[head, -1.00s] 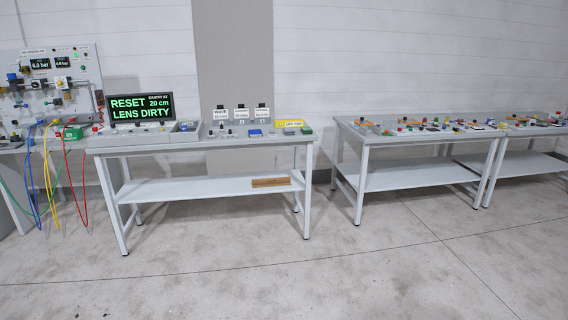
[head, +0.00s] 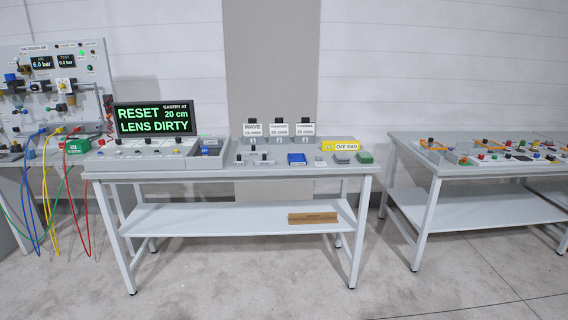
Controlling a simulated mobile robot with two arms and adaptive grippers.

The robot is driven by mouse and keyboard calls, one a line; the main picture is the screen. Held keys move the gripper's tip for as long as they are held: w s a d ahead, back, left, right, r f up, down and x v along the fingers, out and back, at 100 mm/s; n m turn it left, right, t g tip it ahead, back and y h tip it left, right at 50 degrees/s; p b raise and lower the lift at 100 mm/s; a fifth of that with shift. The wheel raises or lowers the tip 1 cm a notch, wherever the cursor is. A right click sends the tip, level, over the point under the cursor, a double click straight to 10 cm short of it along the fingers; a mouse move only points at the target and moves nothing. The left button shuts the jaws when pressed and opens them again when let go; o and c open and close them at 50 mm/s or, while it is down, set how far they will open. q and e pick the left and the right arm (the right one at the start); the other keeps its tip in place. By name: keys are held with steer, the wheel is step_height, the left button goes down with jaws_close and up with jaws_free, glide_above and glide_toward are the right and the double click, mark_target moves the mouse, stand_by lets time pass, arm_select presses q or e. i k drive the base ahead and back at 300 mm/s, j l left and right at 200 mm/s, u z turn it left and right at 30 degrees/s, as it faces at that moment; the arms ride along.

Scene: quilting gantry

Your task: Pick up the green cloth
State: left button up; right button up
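A small green item (head: 365,158), which looks like a folded cloth, lies at the right end of the middle table (head: 225,175) in the head view. A yellow block labelled OFF PAD (head: 340,146) is just behind and left of it. A small grey item (head: 320,161) and a blue block (head: 297,159) lie to its left. Neither of my grippers is in view.
A display reading RESET LENS DIRTY (head: 155,119) stands at the table's left. A brown bar (head: 313,218) lies on its lower shelf. A panel with coloured hoses (head: 62,90) is at far left, another table (head: 480,171) at right. The floor in front is clear.

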mark_target(363, 157)
steer(key=i, duration=1.7)
